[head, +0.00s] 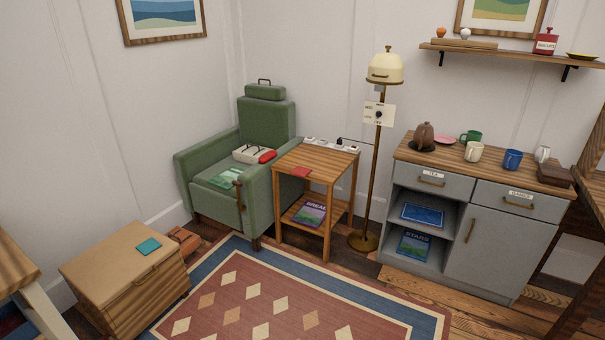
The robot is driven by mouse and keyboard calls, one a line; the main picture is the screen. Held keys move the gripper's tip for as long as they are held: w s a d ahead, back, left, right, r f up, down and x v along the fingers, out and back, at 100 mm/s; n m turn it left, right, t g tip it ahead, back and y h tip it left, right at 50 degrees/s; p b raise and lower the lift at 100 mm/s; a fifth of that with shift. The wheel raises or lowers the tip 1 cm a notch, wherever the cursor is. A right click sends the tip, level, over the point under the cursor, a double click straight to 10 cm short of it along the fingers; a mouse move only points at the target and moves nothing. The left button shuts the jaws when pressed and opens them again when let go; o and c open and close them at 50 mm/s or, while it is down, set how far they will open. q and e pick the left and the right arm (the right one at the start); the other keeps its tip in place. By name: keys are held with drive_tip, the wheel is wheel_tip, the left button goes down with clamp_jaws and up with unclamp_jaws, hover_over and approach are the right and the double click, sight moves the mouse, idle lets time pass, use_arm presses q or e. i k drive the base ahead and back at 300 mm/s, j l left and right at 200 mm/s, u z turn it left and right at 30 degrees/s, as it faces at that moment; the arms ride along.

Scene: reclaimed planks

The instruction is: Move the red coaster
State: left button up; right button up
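A similar teal square (149,246) lies on the wooden chest (112,262) at the lower left. Neither of my grippers is in view.
A green armchair (205,172) stands left of the side table, holding a magazine and a red-and-white item. A floor lamp (375,150) stands to the right, then a grey cabinet (500,235) with several mugs. A patterned rug (290,290) covers open floor in front.

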sight(301, 171)
drive_tip(key=i+l+u, duration=0.35)
drive_tip(key=i+l, duration=0.4)
drive_tip(key=i, duration=0.45)
drive_tip(key=i+l+u, duration=0.4)
drive_tip(key=i+l, duration=0.7)
drive_tip(key=i, duration=1)
